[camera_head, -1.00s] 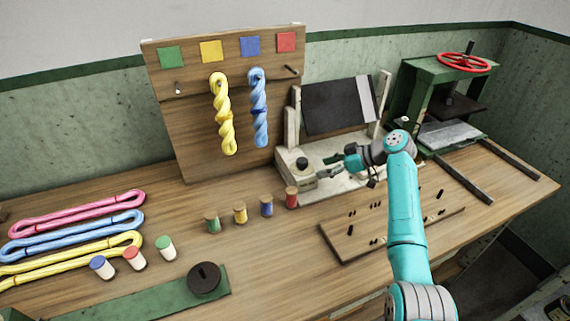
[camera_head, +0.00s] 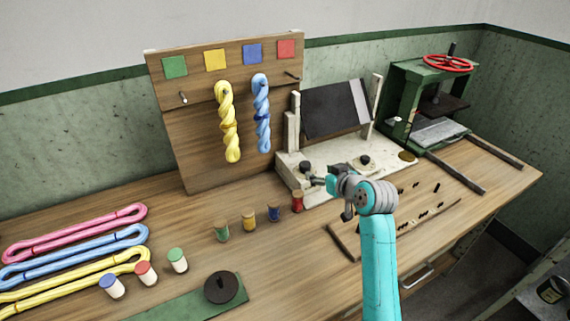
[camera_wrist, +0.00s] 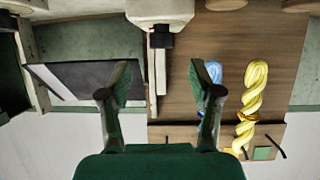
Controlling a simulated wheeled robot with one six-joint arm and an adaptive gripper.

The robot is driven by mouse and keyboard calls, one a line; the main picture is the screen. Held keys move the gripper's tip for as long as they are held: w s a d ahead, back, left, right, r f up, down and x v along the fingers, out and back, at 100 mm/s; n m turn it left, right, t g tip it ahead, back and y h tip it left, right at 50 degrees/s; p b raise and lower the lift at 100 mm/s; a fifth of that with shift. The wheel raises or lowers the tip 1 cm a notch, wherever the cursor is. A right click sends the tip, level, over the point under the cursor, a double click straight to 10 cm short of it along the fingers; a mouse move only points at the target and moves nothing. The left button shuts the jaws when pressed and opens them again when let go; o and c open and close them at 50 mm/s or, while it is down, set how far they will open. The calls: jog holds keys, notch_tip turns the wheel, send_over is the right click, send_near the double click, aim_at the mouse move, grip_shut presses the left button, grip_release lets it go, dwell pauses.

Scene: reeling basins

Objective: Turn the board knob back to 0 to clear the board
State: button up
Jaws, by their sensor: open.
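A white-based stand (camera_head: 340,172) carries a tilted dark board (camera_head: 332,108) with a pale strip on its right. Two black knobs show on its base: a left knob (camera_head: 306,167) on a raised block at the front-left corner, and a right knob (camera_head: 364,160). I cannot tell their settings. My gripper (camera_head: 318,181) is open and empty, just in front of the left knob and apart from it. In the wrist view, which is upside down, a black knob (camera_wrist: 160,41) on a pale block lies beyond the gap between my open fingers (camera_wrist: 163,78).
Several colored spools, including a red one (camera_head: 297,201), stand left of my gripper. A peg panel (camera_head: 188,135) holds yellow (camera_head: 228,125) and blue (camera_head: 262,115) twisted skeins. A pegged wooden board (camera_head: 345,243) lies beside my arm. A green press (camera_head: 400,95) stands right.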

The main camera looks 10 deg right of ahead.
aim_at(306, 164)
jog(key=shift+m+t, duration=0.3)
jog(key=x, duration=0.9)
jog(key=shift+w+a+r, duration=0.2)
jog(key=shift+w+a, duration=0.15)
jog(key=c, duration=1.2)
